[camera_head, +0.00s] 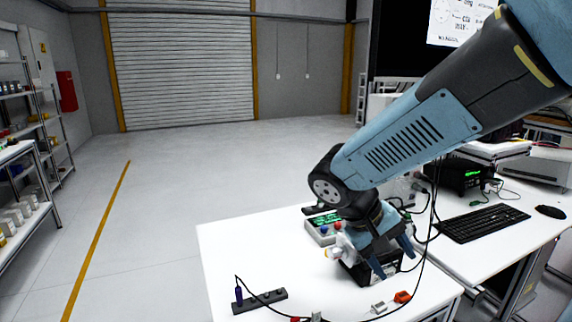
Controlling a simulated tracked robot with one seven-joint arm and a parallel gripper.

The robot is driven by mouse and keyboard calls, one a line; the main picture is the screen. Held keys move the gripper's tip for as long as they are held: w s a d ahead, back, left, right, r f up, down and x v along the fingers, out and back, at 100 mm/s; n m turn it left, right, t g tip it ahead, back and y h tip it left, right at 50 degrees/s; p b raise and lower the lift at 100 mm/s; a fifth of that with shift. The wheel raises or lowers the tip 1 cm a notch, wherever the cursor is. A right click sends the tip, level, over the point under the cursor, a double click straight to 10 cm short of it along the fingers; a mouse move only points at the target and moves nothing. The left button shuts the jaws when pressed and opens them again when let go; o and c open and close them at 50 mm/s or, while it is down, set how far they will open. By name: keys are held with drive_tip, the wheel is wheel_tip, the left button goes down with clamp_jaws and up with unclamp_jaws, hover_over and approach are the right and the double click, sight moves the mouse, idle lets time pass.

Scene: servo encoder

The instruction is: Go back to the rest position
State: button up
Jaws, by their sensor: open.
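My gripper (392,262) hangs at the end of my blue and black arm, over the right part of the white table (235,245). Its blue fingers point down and are apart, with nothing seen between them. Just behind and below it is a dark boxy device (358,272), partly hidden by the gripper. A white part (341,247) is at the device's left side. I cannot tell whether the fingers touch the device.
A black power strip (260,301), cables and an orange connector (402,297) lie near the front. A keyboard (481,223) is on the right desk. The table's left part is clear.

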drive_tip(key=s+d+r+m+t+y, duration=0.1)
drive_tip(key=r+t+y, duration=0.2)
drive_tip(key=r, duration=0.2)
drive_tip(key=s+d+r+m+t+y, duration=0.1)
drive_tip(key=s+d+r+t+y, duration=0.1)
drive_tip(key=r, duration=0.3)
drive_tip(key=shift+s+d+r+t+y, duration=0.15)
drive_tip(key=shift+s+r+t+y, duration=0.2)
drive_tip(key=shift+y, duration=0.55)
